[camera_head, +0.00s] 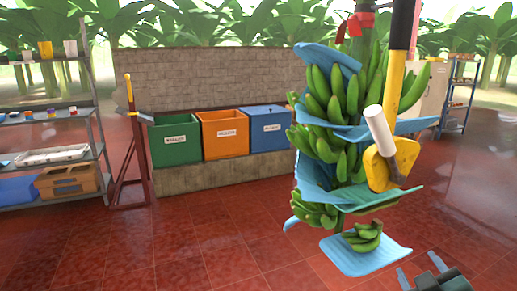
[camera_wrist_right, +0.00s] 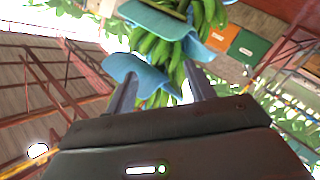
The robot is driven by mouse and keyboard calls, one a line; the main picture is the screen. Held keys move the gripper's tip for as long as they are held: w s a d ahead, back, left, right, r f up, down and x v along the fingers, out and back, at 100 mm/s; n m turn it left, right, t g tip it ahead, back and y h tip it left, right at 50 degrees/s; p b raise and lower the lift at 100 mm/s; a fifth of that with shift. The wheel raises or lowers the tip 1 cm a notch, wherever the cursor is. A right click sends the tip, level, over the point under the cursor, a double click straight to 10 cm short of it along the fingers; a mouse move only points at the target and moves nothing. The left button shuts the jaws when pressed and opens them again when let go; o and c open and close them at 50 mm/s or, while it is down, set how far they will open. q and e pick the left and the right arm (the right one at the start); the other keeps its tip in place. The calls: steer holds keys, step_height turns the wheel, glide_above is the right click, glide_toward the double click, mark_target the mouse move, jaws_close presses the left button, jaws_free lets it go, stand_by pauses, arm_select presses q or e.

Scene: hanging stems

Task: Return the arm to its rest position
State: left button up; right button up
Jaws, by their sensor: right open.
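My right gripper (camera_head: 420,270) shows at the bottom right of the head view, below and to the right of the hanging banana bunch (camera_head: 325,100). Its two fingers are apart. In the right wrist view the open fingers (camera_wrist_right: 161,85) point toward the bunch (camera_wrist_right: 165,55), with nothing seen held between them. Blue sheets (camera_head: 328,57) sit between the tiers of green bananas. A small cluster (camera_head: 362,238) rests on the lowest blue sheet (camera_head: 365,262). My left gripper is not in view.
A yellow and black pole (camera_head: 397,75) with a yellow plate (camera_head: 390,165) and a white cylinder (camera_head: 380,130) stands close beside the bunch. Green (camera_head: 175,140), orange (camera_head: 223,135) and blue (camera_head: 265,130) bins line the wall. A shelf (camera_head: 50,120) stands left. Red tiled floor is open centrally.

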steer(key=s+a+f+m+g+y, duration=0.2)
steer(key=s+a+f+g, duration=0.35)
steer(key=s+f, duration=0.45)
steer(key=s+a+f+m+g+y, duration=0.15)
steer(key=s+a+f+g, duration=0.35)
steer(key=s+f+g, duration=0.5)
arm_select(q)
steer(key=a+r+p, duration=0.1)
steer(key=p, duration=0.2)
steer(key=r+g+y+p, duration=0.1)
steer(key=p, duration=0.2)
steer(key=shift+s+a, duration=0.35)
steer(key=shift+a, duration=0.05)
arm_select(e)
steer(key=w+a+r+n+t+y, duration=0.1)
steer(key=w+a+t+y, duration=0.2)
steer(key=a+t, duration=0.3)
steer(key=t, duration=0.4)
steer(key=shift+w+a, duration=0.3)
steer(key=shift+w, duration=0.1)
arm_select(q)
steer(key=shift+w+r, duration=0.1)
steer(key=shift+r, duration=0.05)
arm_select(e)
steer(key=shift+t+y, duration=0.25)
steer(key=shift+c, duration=0.2)
